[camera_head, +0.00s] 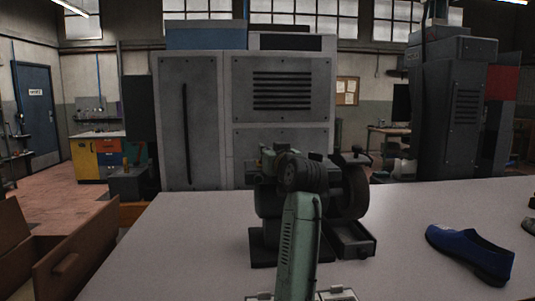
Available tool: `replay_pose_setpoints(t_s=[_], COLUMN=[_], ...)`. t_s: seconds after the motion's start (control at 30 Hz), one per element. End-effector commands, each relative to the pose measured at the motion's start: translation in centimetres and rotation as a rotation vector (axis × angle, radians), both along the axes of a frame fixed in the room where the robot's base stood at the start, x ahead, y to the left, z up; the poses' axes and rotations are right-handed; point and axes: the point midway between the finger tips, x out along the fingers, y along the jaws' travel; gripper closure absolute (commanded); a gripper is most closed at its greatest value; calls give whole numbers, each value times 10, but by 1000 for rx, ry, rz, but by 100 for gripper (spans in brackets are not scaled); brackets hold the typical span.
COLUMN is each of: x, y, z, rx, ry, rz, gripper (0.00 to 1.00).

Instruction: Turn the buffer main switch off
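The buffer (351,192) is a dark machine with a round wheel at its right side. It stands on the pale table, behind my arm. A dark open drawer or tray (352,240) is at its lower right front. My green-grey arm rises from the bottom middle and covers much of the machine's front. The main switch cannot be made out; it may be behind my arm. My gripper cannot be made out either, so I cannot tell whether it touches the buffer.
A blue shoe (468,252) lies on the right of the pale table (400,270). Parts of other dark items show at the right edge. An open brown wooden box (75,255) is at the lower left. A large grey cabinet (190,120) stands behind. The tabletop between buffer and shoe is clear.

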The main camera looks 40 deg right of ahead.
Motion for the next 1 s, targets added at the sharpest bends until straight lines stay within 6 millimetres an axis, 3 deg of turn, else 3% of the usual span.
replay_pose_setpoints(t_s=[0.23,0.6,0.93,0.97,1.0], x=[1,1,0,0,0], y=[1,1,0,0,0], z=[-1,0,0,0,0], rx=[-1,-1,-1,-1,-1], ry=[1,1,1,1,1], rz=[-15,-199,-212,-212,-212], gripper=[100,100,100,88,85])
